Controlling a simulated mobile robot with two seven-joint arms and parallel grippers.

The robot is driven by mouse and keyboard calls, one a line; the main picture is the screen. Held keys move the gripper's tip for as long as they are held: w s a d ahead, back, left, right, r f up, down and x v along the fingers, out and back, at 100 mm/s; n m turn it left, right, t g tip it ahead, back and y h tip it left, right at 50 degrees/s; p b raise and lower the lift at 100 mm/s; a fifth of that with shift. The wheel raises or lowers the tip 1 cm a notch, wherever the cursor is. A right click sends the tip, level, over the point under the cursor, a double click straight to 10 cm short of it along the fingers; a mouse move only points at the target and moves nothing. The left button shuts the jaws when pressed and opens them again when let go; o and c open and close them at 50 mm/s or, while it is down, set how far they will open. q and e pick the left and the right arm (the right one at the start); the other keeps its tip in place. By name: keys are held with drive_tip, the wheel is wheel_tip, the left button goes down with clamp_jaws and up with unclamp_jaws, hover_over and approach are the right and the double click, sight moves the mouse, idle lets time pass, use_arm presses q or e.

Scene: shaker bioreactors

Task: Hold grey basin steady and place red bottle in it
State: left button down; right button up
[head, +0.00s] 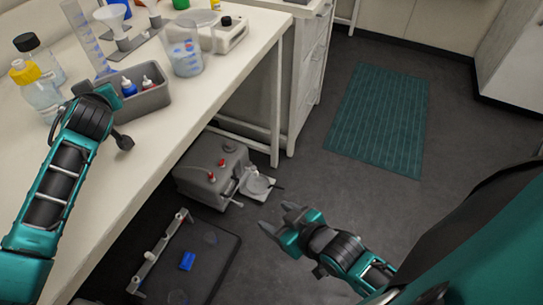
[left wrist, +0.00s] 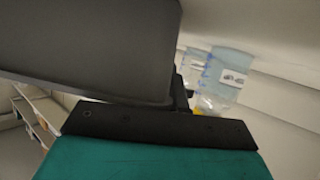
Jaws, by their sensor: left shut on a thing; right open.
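The grey basin (head: 155,101) stands on the white bench, in front of my left arm. Inside it are a small blue bottle (head: 129,88) with a white top and a small bottle with red and white parts (head: 147,83), which looks like the red bottle. My left gripper (head: 108,97) is at the basin's left end, shut on it; its fingertips are mostly hidden. In the left wrist view a large dark grey surface, likely the basin (left wrist: 90,45), fills the upper left. My right gripper (head: 275,219) is open and empty, low over the floor, away from the bench.
A beaker (head: 185,58), a white device (head: 228,38), a measuring cylinder (head: 86,38) and a yellow-capped bottle (head: 37,92) stand around the basin. A grey machine (head: 212,172) and a black tray (head: 215,262) are on the floor. The bench front is clear.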

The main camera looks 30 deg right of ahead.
use_arm(q)
drive_tip(key=c, duration=1.2)
unclamp_jaws()
drive_tip(key=shift+o, duration=0.2)
